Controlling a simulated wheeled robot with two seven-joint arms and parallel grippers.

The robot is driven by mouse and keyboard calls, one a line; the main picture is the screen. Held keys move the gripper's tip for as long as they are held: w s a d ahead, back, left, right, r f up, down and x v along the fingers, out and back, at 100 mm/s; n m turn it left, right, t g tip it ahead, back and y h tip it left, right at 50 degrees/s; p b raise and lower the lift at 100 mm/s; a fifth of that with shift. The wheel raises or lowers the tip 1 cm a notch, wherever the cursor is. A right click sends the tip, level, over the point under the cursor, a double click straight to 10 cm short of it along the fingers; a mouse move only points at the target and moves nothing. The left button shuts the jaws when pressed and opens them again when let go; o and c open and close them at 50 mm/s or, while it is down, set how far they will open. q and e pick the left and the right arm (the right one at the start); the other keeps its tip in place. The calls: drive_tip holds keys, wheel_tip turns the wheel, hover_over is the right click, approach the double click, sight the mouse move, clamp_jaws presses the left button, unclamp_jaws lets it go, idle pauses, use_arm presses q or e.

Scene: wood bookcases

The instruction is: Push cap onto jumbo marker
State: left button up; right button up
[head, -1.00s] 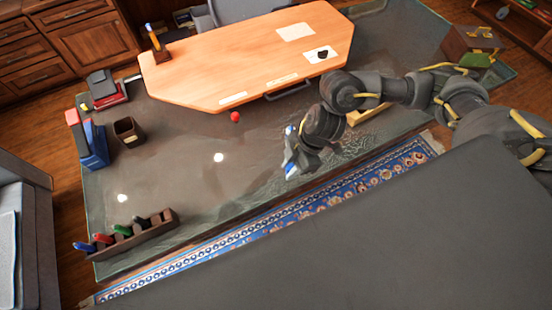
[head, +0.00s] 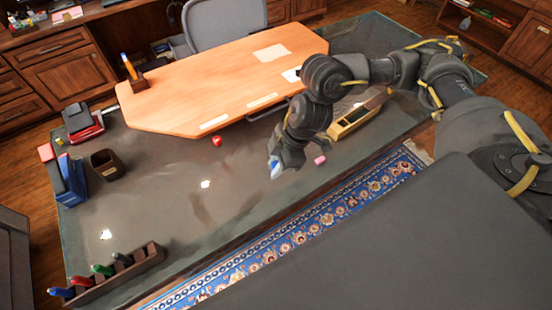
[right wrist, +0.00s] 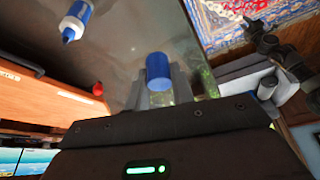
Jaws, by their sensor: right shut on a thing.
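The blue cap (right wrist: 159,72) is a short cylinder between the fingers of my right gripper (right wrist: 168,96), which is shut on it. In the right wrist view, a jumbo marker (right wrist: 74,24) with a blue tip and white and blue barrel is at the upper left, apart from the cap and cut off by the frame's top. In the head view, my right gripper (head: 281,164) is over the desk with blue and white at its tips; I cannot tell there which part is cap. My left gripper is not in view.
A rack (head: 125,272) with several coloured markers stands at the near left. A pink block (head: 320,160) and a long wooden box (head: 354,119) are right of my gripper. The desk's middle left is clear.

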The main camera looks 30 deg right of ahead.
drive_tip(key=w+d+r+m+t+b, duration=0.1)
drive_tip(key=w+d+r+m+b, duration=0.1)
drive_tip(key=r, duration=0.5)
drive_tip(key=shift+w+m+h+b, duration=0.3)
drive_tip(key=shift+w+m, duration=0.6)
drive_tip(key=shift+w, duration=0.25)
drive_tip(key=shift+d, duration=0.1)
